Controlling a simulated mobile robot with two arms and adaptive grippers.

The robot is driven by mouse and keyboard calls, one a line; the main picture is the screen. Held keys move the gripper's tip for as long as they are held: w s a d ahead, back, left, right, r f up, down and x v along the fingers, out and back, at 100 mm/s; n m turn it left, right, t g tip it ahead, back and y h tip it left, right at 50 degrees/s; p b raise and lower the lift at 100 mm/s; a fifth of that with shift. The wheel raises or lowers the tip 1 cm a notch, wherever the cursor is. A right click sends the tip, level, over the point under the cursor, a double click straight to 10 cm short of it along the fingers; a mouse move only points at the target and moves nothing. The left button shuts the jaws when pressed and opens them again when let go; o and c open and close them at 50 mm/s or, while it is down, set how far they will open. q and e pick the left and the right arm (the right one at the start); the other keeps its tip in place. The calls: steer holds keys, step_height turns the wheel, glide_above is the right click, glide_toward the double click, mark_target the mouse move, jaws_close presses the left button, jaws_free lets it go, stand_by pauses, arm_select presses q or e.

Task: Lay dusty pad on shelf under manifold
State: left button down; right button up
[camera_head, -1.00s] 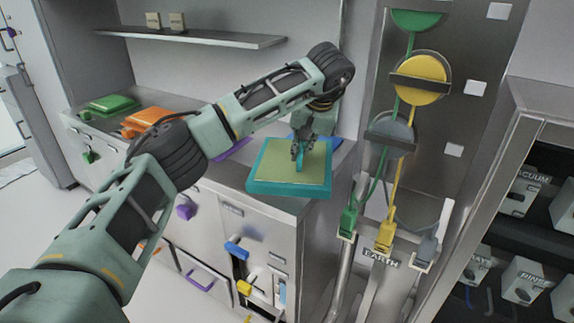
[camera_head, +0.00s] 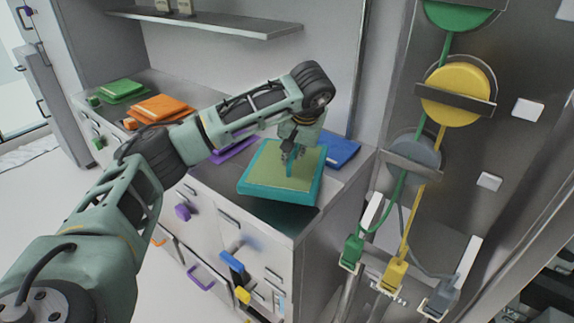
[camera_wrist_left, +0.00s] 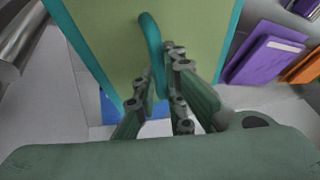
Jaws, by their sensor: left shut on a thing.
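A teal pad with a dusty olive top (camera_head: 265,178) is held by its teal loop handle in my left gripper (camera_head: 292,152). The pad is roughly level over the right end of the steel counter, with a dark shadow on the counter in front of it. In the left wrist view the fingers (camera_wrist_left: 165,88) close around the handle (camera_wrist_left: 153,45), and the olive pad face (camera_wrist_left: 115,45) fills the upper middle. I cannot tell which fitting is the manifold. A metal wall shelf (camera_head: 215,22) shows at the upper left. My right gripper is out of view.
A blue pad (camera_head: 341,152) lies behind the held pad. Orange (camera_head: 160,107) and green (camera_head: 122,90) pads lie farther left, with a purple one (camera_wrist_left: 262,58) partly hidden by my arm. Bare counter (camera_head: 285,217) shows in front. Coloured discs and hoses (camera_head: 455,95) hang at right.

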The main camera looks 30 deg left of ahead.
arm_select(q)
steer(key=shift+s+a+f, duration=0.5)
steer(key=shift+a+f, duration=0.2)
steer(key=shift+a, duration=0.05)
step_height(320, 180, down, 3)
steer(key=shift+f+p, duration=0.2)
steer(key=shift+p, duration=0.3)
steer(key=shift+f, duration=0.2)
steer(key=c, duration=1.9)
jaws_free()
steer(key=shift+c, duration=0.2)
steer(key=shift+o, duration=0.6)
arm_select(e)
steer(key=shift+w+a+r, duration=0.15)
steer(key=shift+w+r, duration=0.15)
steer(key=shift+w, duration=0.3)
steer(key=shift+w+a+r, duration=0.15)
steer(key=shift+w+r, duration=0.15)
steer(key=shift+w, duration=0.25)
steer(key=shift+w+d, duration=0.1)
